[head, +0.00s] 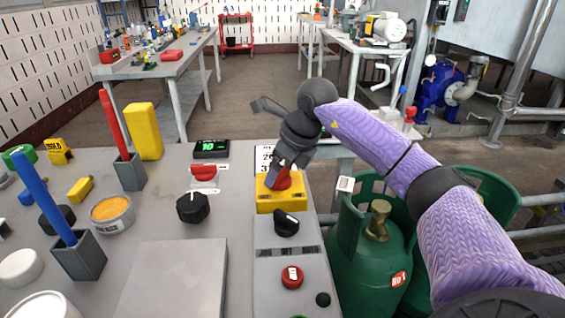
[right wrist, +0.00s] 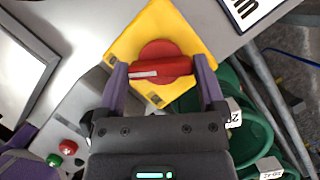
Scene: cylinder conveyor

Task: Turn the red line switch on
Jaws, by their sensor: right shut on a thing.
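The red line switch is a red rotary handle (right wrist: 165,67) on a yellow base (right wrist: 190,22). In the head view the yellow base (head: 282,203) sits at the back of the right-hand panel, and the red handle (head: 281,180) is partly hidden by my gripper. My right gripper (head: 284,165) reaches down onto the handle from above. In the right wrist view its purple fingers are at the two ends of the handle bar, shut on it. A white mark shows on the bar's left half.
In front of the switch are a black selector knob (head: 286,223) and a red push button (head: 292,276). To its left are a black dial (head: 193,207), another red knob (head: 203,173) and a green-digit display (head: 210,148). A green gas cylinder (head: 365,255) stands right of the panel.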

